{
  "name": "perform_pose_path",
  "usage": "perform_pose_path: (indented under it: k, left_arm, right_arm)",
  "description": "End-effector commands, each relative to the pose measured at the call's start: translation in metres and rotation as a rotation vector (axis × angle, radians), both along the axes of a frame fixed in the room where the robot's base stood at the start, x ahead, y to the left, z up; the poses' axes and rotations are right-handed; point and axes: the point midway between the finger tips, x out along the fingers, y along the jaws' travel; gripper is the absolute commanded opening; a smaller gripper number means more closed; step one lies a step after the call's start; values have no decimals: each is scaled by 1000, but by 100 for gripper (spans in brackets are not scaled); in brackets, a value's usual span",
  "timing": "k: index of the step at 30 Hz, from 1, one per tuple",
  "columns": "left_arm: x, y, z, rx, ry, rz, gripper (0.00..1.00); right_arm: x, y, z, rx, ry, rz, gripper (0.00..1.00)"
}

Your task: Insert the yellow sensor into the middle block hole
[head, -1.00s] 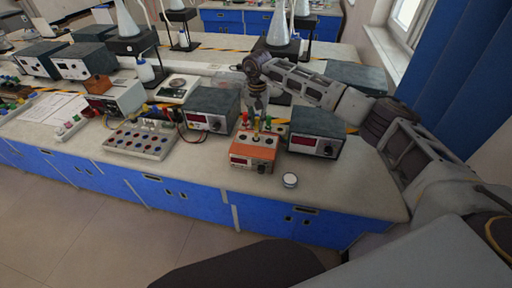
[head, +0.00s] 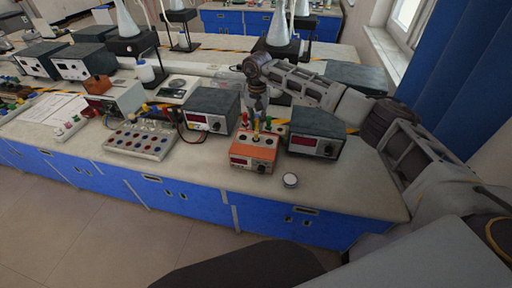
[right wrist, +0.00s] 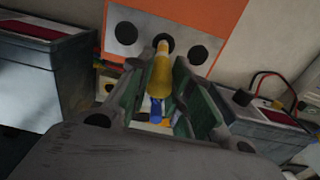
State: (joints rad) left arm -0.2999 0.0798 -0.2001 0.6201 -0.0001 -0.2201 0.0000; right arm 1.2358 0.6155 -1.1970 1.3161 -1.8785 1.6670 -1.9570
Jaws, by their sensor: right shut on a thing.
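The orange block (head: 252,152) stands near the front of the bench, with a display on its front. In the right wrist view its pale plate (right wrist: 180,27) has three dark holes in a row. My right gripper (right wrist: 157,95) is shut on the yellow sensor (right wrist: 161,72), whose tip overlaps the middle hole (right wrist: 164,43). I cannot tell whether the tip is inside the hole or just in front of it. In the head view this gripper (head: 257,112) is just behind the block. My left gripper is not in view.
Grey instrument boxes stand left (head: 211,110) and right (head: 315,133) of the block. A small round white-topped object (head: 290,180) lies in front on the right. A white board with several coloured sockets (head: 139,140) is further left. Bench is clear toward the front right edge.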

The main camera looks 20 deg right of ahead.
Motion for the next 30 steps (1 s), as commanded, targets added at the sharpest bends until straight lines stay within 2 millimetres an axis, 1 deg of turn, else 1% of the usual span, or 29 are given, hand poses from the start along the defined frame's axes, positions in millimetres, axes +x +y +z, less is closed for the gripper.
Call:
perform_pose_path:
  k: [30]
  left_arm:
    - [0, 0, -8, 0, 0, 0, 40]
  right_arm:
    - [0, 0, -13, 0, 0, -1, 0]
